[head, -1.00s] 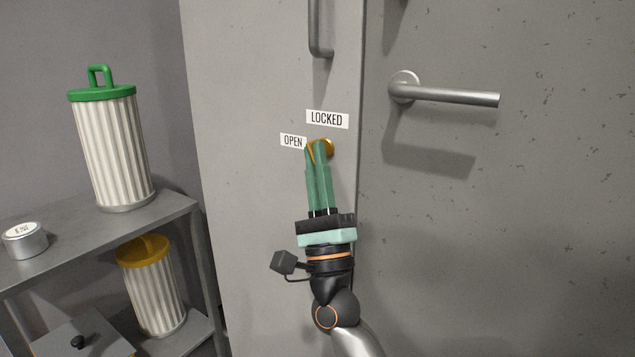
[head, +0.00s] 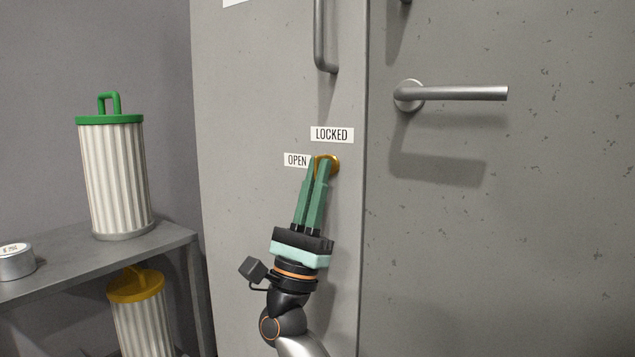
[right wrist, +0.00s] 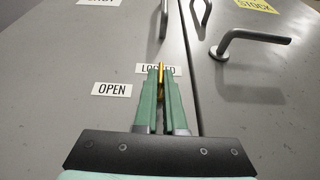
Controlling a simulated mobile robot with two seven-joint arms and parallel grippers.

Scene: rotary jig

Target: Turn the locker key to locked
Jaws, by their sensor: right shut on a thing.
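The brass locker key lock (head: 335,160) sits on the grey locker door (head: 260,110), with the OPEN label (head: 297,160) at its left and the LOCKED label (head: 332,134) above it. My right gripper (head: 321,165) is at the lock from below, its green fingers shut on the key. In the right wrist view the key (right wrist: 161,78) shows as a thin golden edge between the fingertips, in front of the LOCKED label. The fingers hide most of the key, so its exact angle is hard to tell. My left gripper is not in view.
A vertical handle (head: 320,45) is above the lock. A lever handle (head: 450,94) sticks out from the panel at the right. A shelf (head: 130,250) at the left holds a green-lidded ribbed canister (head: 115,180); a yellow-lidded one (head: 140,315) stands lower.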

